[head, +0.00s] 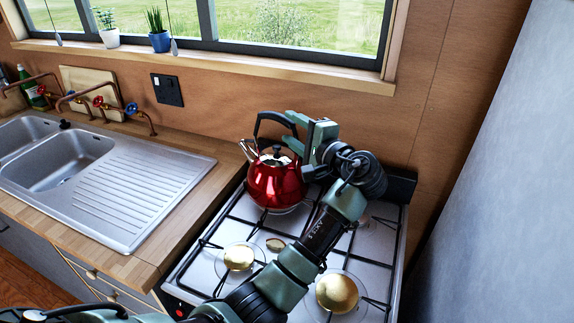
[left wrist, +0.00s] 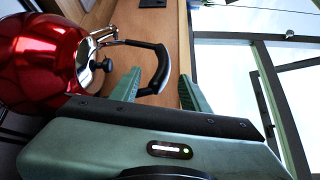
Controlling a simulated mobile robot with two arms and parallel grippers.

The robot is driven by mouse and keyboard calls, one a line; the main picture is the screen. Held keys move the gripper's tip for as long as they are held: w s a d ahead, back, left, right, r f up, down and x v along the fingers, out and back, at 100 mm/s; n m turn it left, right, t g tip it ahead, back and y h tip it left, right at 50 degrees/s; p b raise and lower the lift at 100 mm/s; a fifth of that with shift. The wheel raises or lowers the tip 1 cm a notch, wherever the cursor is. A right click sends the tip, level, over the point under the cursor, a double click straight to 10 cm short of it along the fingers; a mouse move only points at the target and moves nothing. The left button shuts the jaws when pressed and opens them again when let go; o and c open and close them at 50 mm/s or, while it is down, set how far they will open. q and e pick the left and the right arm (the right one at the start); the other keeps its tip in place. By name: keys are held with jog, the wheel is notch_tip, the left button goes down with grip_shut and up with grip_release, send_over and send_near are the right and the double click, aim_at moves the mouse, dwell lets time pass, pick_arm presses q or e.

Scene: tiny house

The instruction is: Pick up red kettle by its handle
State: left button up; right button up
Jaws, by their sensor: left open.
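The red kettle (head: 275,186) stands upright on the back left of the stove, its spout to the left. Its black arched handle (head: 262,118) rises above the lid. My left gripper (head: 302,130) is open at the right side of the handle, above the kettle body. In the left wrist view, the kettle (left wrist: 38,60) appears sideways at the left. The black handle grip (left wrist: 162,65) shows between the two fingertips of my left gripper (left wrist: 160,88), apparently untouched. How deep it sits between them is unclear. My right gripper is not in view.
The white gas stove (head: 215,262) has black grates and brass burners. A steel sink (head: 130,205) with a drainboard lies to the left. A wooden wall and window sill (head: 300,66) stand close behind the kettle. A grey panel (head: 490,190) bounds the right.

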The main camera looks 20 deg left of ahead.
aim_at(281, 121)
pick_arm(q)
jog(key=p+x, duration=0.1)
jog(key=x, duration=0.1)
jog(key=shift+w+a+r, duration=0.1)
jog(key=shift+a, duration=0.15)
jog(key=p+x, duration=0.2)
jog(key=x, duration=0.2)
jog(key=shift+a, duration=0.3)
jog(key=shift+w+a+f, duration=0.25)
jog(key=shift+a+f, duration=0.05)
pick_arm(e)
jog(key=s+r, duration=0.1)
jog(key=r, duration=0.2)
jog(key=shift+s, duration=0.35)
pick_arm(q)
jog(key=shift+d, duration=0.1)
jog(key=shift+c, duration=0.4)
grip_shut()
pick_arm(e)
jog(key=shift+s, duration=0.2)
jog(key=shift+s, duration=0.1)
pick_arm(q)
jog(key=shift+r, duration=0.3)
